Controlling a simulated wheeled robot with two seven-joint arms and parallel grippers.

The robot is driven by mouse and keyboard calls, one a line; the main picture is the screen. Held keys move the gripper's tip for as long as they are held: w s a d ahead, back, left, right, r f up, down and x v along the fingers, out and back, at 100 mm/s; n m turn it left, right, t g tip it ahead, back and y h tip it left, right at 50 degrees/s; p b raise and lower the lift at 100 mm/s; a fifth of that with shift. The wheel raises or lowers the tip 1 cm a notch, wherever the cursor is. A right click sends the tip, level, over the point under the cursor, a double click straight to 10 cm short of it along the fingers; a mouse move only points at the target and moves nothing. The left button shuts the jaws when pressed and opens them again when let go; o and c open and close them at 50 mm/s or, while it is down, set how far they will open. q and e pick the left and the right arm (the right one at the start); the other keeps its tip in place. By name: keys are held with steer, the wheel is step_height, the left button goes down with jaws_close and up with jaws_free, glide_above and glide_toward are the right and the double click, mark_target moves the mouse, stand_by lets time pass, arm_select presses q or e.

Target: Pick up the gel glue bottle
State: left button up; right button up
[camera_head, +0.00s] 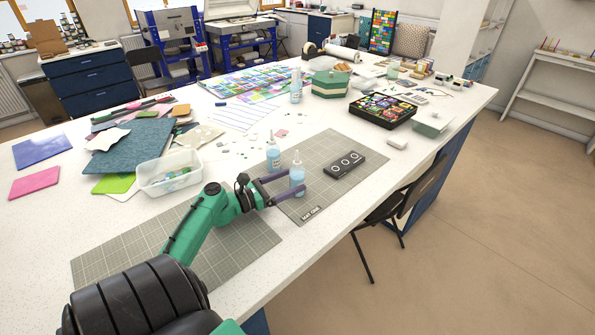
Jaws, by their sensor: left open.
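A small bottle with pale blue liquid and a pointed white nozzle (297,176) stands upright on the right grey cutting mat (322,150). My left gripper (296,182) is open, with one finger on the far side of this bottle and one on the near side. I cannot tell whether either finger touches it. A similar bottle (273,156) stands just behind and to the left. A third bottle (295,88) stands farther back on the table. The labels are too small to read, so I cannot tell which one is the gel glue. My right gripper is not in view.
A clear plastic bin (168,176) with glass pieces stands left of the gripper. A black block with three rings (344,165) lies to the right on the mat. A black tray of coloured glass (382,111) is farther right. A chair (402,205) stands at the table's right edge.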

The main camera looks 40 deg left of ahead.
mark_target(302, 177)
arm_select(q)
steer(key=p+x, duration=0.1)
steer(key=x, duration=0.3)
steer(key=shift+w+d+f, duration=0.1)
steer(key=shift+w+d, duration=0.05)
steer(key=shift+d, duration=0.1)
steer(key=shift+w+d+f, duration=0.15)
steer(key=shift+w+f, duration=0.05)
steer(key=shift+w, duration=0.25)
steer(key=shift+s, duration=0.1)
steer(key=c, duration=0.4)
jaws_close()
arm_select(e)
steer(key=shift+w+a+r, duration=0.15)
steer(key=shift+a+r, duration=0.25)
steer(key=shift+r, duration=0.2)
arm_select(q)
steer(key=shift+r, duration=0.15)
